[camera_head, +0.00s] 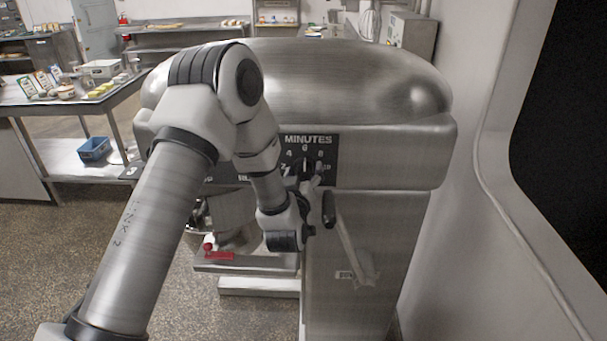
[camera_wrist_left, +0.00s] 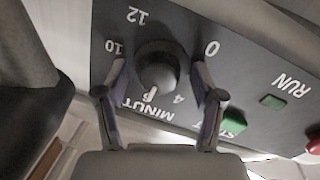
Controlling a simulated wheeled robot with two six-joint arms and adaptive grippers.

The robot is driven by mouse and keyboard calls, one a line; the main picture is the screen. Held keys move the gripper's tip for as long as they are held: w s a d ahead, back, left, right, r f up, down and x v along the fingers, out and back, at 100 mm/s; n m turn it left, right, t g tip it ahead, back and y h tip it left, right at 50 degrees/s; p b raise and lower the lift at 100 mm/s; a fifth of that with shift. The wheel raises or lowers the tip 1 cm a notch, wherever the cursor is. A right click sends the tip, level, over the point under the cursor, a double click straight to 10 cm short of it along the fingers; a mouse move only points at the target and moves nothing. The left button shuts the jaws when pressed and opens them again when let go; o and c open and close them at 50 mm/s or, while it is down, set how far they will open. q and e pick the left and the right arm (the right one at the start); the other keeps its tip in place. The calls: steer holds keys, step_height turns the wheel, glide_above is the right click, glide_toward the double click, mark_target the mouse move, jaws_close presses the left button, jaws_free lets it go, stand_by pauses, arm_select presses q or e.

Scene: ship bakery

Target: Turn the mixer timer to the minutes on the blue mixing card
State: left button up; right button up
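The timer knob (camera_wrist_left: 157,66) is dark and round, on a dark panel (camera_wrist_left: 232,62) marked MINUTES. Its white mark appears to point at the 6. The same dial panel (camera_head: 309,141) is on the mixer's front in the head view, its lower part hidden by my left gripper (camera_head: 304,176). In the left wrist view, my left gripper (camera_wrist_left: 158,72) has one finger on each side of the knob, with a gap showing beside each. Small upright cards (camera_head: 40,82) stand on the left table. I cannot tell which is the blue one or read them. My right gripper is out of view.
The steel mixer (camera_head: 330,85) fills the middle. Beside the dial are a green button (camera_wrist_left: 236,121) and a red button (camera_wrist_left: 313,146). A dark lever handle (camera_head: 328,210) sticks out below the dial. A wall (camera_head: 480,230) stands close on the right. Open floor (camera_head: 40,250) lies left.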

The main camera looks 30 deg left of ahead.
arm_select(q)
steer(key=v, duration=1.2)
steer(key=shift+f, duration=0.1)
steer(key=s+d+f+m+g+h+b, duration=0.2)
steer(key=s+f+g, duration=0.15)
steer(key=f, duration=0.95)
steer(key=s+d+f+m+g+h+b, duration=0.1)
steer(key=s+f+g+h+b, duration=0.3)
steer(key=f, duration=0.9)
steer(key=s+d+f+m+g, duration=0.2)
steer(key=s+f, duration=0.4)
steer(key=s, duration=0.3)
steer(key=s+d+f+m+g+h, duration=0.1)
steer(key=s+d+f+m+g, duration=0.2)
steer(key=s+f+g, duration=0.3)
steer(key=s+d+g+p, duration=0.1)
steer(key=s, duration=0.3)
steer(key=shift+d+h, duration=0.2)
steer(key=shift+h, duration=0.1)
